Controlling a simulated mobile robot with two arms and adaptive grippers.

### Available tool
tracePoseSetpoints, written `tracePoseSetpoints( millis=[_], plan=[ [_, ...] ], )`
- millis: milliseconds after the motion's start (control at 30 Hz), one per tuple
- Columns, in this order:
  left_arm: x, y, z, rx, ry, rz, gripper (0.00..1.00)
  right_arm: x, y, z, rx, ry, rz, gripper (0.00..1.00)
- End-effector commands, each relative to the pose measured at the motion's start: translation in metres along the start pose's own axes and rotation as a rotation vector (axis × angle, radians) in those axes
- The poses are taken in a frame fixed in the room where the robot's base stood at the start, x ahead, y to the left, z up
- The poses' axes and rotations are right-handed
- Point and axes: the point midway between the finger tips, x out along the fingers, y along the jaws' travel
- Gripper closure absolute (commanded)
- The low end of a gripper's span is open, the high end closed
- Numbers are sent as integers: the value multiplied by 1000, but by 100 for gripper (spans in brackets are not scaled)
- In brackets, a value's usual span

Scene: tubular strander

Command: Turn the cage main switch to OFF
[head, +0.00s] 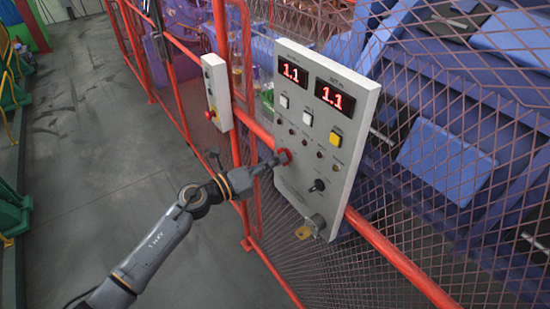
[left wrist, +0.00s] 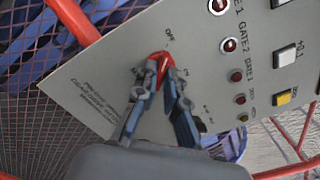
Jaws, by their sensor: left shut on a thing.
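The cage main switch is a red rotary knob (head: 285,155) at the left edge of the light grey control panel (head: 345,150). In the left wrist view the red knob (left wrist: 160,60) shows between my fingertips, with OFF and ON lettering beside it. Which mark the knob points to is hard to tell, as the fingers cover part of it. My left gripper (head: 272,163) is shut on the knob, one finger on each side; in the left wrist view the gripper (left wrist: 159,80) reaches it from below. My right gripper is in neither view.
The panel also carries two red displays reading 1.1, a yellow button (head: 335,138), a black selector (head: 317,185) and a key switch with a yellow tag (head: 303,232). A smaller box with a red button (head: 210,114) hangs to the left.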

Motion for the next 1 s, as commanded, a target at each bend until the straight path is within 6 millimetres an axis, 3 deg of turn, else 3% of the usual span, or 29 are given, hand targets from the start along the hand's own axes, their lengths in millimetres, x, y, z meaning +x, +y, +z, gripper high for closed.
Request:
tracePoseSetpoints(
  millis=[500,533,633,1000],
  plan=[
    [0,0,1,-21,-3,0,100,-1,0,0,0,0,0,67],
    [0,0,1,-21,-3,0,86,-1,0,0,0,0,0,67],
    [0,0,1,-20,-2,0,67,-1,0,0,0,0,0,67],
    [-5,1,0,-19,-1,1,67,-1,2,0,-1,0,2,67]
  ],
)
